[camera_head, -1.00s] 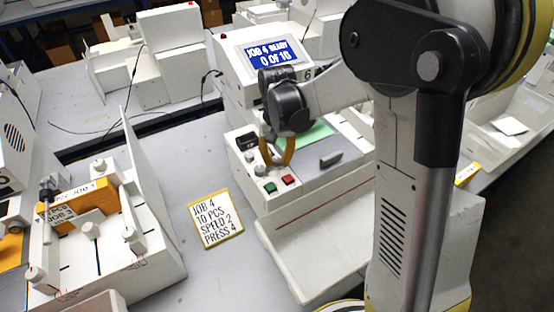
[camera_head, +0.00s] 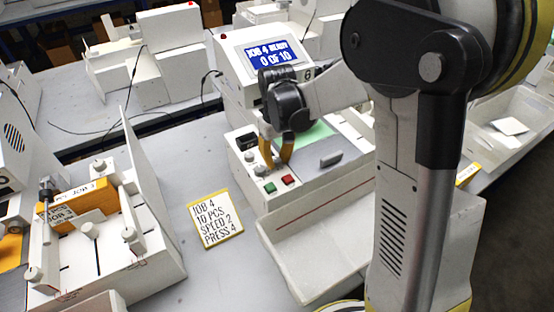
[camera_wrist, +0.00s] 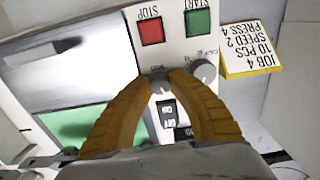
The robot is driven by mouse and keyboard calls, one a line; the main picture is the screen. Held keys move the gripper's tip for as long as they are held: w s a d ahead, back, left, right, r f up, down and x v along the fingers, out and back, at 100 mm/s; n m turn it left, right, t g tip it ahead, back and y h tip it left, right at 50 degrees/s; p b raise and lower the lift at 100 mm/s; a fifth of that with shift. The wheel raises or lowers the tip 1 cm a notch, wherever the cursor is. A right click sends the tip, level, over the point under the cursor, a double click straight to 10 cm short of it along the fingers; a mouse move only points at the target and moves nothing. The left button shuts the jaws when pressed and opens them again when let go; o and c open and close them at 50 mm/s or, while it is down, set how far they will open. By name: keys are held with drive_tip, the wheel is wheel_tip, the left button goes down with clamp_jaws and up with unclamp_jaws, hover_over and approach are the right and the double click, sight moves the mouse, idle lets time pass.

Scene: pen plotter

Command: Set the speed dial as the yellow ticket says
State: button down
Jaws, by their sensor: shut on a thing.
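The yellow-edged ticket (camera_head: 215,219) lies on the table left of the plotter and reads JOB 4, 10 PCS, SPEED 2, PRESS 4. It also shows in the wrist view (camera_wrist: 251,50). In the wrist view, my gripper (camera_wrist: 163,86) has its two orange fingers closed on a small grey dial (camera_wrist: 160,89) behind the red STOP button. The dial's label and pointer are too small and covered to read. A second grey dial (camera_wrist: 205,72) stands just right of the fingertips, behind the START button. In the head view, my gripper (camera_head: 275,163) is over the control panel, its fingers hiding the held dial.
The green START button (camera_head: 270,187) and red STOP button (camera_head: 288,180) sit close to the fingers. The plotter screen (camera_head: 272,54) reads JOB 4 READY, 0 OF 10. The table around the ticket is clear.

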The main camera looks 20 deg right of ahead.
sight(277, 159)
drive_tip(key=c, duration=1.2)
unclamp_jaws()
drive_tip(key=shift+r, duration=4)
